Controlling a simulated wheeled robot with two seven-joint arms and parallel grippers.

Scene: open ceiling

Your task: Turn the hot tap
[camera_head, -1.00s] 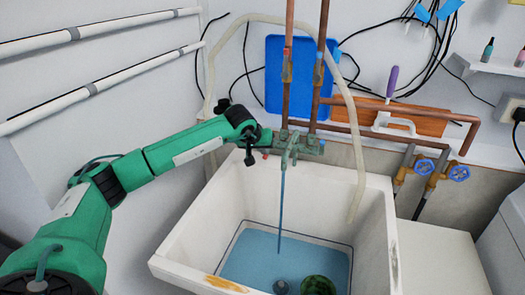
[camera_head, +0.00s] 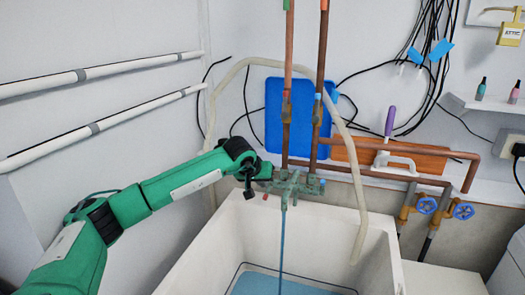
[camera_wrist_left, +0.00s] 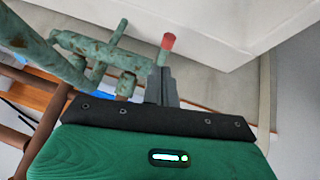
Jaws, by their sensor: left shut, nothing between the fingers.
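The tap (camera_head: 293,186) is a worn green metal fitting on copper pipes above the sink. Its red-tipped hot handle (camera_head: 265,196) points down on its left side; in the left wrist view the red tip (camera_wrist_left: 169,42) is just beyond my fingers. My left gripper (camera_head: 266,174) is at the tap's left end, close to the hot handle. In the left wrist view my left gripper (camera_wrist_left: 166,80) is shut and empty, its fingers beside the handle; I cannot tell whether they touch. A thin blue stream (camera_head: 282,240) falls from the spout. My right gripper is not in view.
The white sink (camera_head: 225,240) stands below the tap, with blue water (camera_head: 260,286) inside. A pale hose (camera_head: 362,200) loops over to the sink's right side. Copper pipes (camera_head: 320,90) rise behind the tap. Blue valve wheels (camera_head: 463,211) are at the right.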

